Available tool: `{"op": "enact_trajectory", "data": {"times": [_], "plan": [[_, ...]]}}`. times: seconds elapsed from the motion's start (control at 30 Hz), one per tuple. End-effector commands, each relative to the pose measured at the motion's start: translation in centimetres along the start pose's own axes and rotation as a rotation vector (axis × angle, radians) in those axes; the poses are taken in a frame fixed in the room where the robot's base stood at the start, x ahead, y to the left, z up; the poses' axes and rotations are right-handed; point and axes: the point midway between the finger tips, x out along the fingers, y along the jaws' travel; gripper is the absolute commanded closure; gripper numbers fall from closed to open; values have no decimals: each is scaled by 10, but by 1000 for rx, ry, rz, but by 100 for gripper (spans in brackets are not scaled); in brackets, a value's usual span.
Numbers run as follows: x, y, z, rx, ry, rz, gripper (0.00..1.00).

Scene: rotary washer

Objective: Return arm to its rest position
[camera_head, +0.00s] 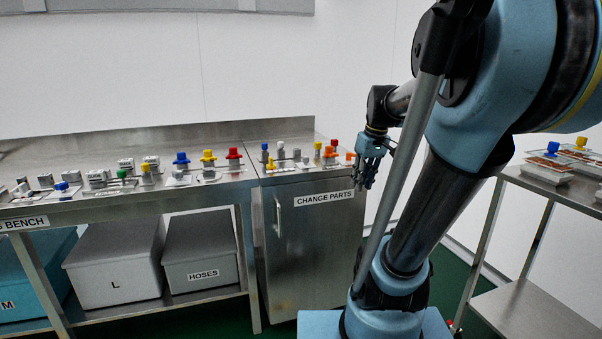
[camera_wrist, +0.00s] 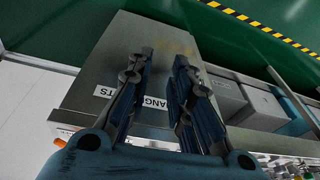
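My gripper (camera_head: 367,173) hangs beside the right end of the bench in the head view, at the end of my blue and black arm. In the wrist view my gripper (camera_wrist: 160,90) shows two dark fingers spread apart, with nothing between them. Behind the fingers is the steel front of the cabinet labelled "CHANGE PARTS" (camera_head: 310,240), partly covered by the fingers in the wrist view (camera_wrist: 100,70). I cannot tell how far the fingertips are from it.
The steel bench (camera_head: 130,207) carries several coloured knobs and parts. Grey bins (camera_head: 115,265) and a blue bin stand on its lower shelf. A steel table (camera_head: 560,190) with trays is at the right. Yellow-black floor tape (camera_wrist: 260,25) crosses the green floor.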

Motion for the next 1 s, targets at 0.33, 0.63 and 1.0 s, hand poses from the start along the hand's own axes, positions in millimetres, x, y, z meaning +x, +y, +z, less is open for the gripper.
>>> {"op": "enact_trajectory", "data": {"times": [0.33, 0.63, 1.0], "plan": [[64, -37, 99, 215, -14, 75, 80], [110, -49, 154, 353, -9, 123, 80], [118, -50, 162, 376, -7, 131, 80]]}}
